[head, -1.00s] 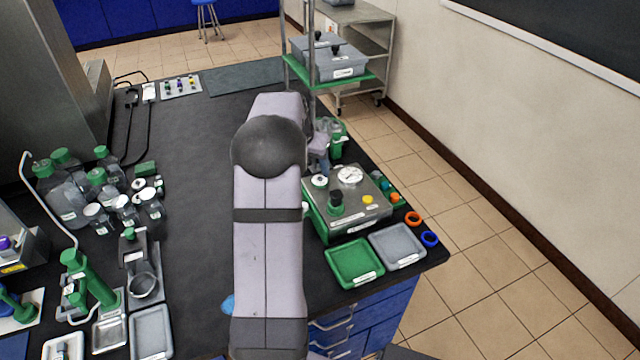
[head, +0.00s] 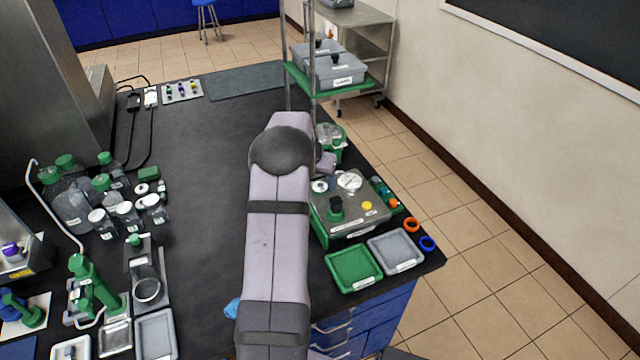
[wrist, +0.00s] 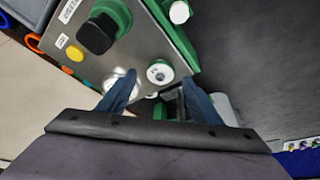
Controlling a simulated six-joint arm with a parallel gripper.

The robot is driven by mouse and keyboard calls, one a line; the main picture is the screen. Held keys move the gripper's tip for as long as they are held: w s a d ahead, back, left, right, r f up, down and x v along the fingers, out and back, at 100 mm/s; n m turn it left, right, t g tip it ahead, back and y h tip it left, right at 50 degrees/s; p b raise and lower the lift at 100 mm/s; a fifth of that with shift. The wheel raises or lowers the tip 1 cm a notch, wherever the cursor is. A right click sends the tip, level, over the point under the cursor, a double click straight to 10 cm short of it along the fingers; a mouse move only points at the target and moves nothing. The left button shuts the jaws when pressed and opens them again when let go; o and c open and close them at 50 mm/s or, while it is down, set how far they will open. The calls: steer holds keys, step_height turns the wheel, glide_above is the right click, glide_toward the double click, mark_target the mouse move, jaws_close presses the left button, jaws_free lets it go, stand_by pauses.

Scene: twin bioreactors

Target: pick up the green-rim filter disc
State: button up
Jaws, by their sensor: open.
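My gripper shows in the wrist view (wrist: 158,98) with its two blue-grey fingers apart and nothing clearly held between them. In the head view it is mostly hidden behind my arm, close to the back of a metal-topped green box (head: 352,222). A small white round piece with a dark centre (wrist: 160,72) lies near the box's end, just beyond the fingertips. It also shows in the head view (head: 319,186). A larger white disc (head: 349,181) lies beside it. I cannot tell which piece is the green-rim filter disc.
The box carries a black knob on a green base (wrist: 97,33) and a yellow button (wrist: 75,53). A green-lidded vessel (head: 330,138) stands behind it. Green (head: 353,270) and grey (head: 396,251) trays lie in front. Bottles (head: 100,195) crowd the left; the middle bench is clear.

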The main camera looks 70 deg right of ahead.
mark_target(319, 188)
steer(key=shift+x, duration=1)
steer(key=c, duration=1.1)
step_height(319, 188, up, 10)
steer(key=b, duration=0.3)
steer(key=shift+r, duration=0.1)
steer(key=shift+r, duration=0.1)
steer(key=shift+r+p, duration=1.35)
steer(key=shift+p, duration=0.05)
